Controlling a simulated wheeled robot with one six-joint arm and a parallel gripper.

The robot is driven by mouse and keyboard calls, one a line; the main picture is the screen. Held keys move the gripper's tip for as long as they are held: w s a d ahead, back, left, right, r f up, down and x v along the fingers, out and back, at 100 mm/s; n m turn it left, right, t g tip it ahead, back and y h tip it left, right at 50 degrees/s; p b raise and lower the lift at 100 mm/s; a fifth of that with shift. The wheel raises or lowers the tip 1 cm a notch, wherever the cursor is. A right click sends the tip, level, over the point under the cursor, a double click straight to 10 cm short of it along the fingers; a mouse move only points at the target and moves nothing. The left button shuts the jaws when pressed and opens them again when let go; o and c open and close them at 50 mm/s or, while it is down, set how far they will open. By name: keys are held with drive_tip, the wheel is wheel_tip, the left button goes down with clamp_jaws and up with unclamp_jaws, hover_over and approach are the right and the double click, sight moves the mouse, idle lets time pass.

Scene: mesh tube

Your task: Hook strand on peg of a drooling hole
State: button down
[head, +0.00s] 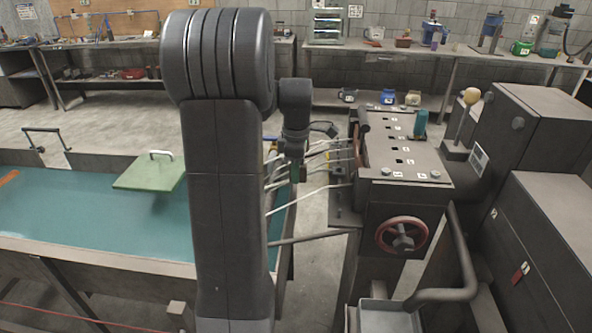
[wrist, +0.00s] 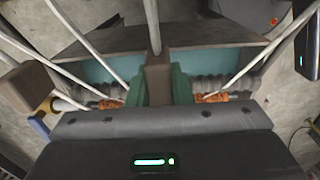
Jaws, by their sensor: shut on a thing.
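Several pale strands (head: 318,191) run from the left side of the dark machine (head: 403,170) toward the teal bath (head: 80,210). In the wrist view several strands (wrist: 88,40) fan out on both sides. My gripper (head: 297,173) is at the strands, between bath and machine. In the wrist view its green fingers (wrist: 158,88) are shut on a brown block (wrist: 157,75). A pale rod or strand (wrist: 152,25) runs up from the block; I cannot tell which. The arm and gripper hide part of the strands. I cannot make out the peg or a drooling hole.
Small numbered labels and dark square openings mark the machine's top. A red handwheel (head: 402,235) and a bent grey pipe (head: 455,270) are at its front. A green plate (head: 150,171) lies over the bath. Workbenches (head: 450,53) line the back wall, with open floor before them.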

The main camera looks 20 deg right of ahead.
drive_tip(key=shift+f, duration=0.25)
drive_tip(key=c, duration=1.2)
unclamp_jaws()
drive_tip(key=shift+r, duration=0.1)
wheel_tip(320, 180, up, 14)
drive_tip(key=shift+f+b, duration=0.2)
drive_tip(key=shift+b, duration=0.15)
drive_tip(key=shift+d+f, duration=0.1)
wheel_tip(320, 180, down, 14)
drive_tip(key=shift+r, duration=0.2)
drive_tip(key=shift+r+p, duration=0.2)
drive_tip(key=shift+p, duration=0.15)
drive_tip(key=shift+r, duration=0.1)
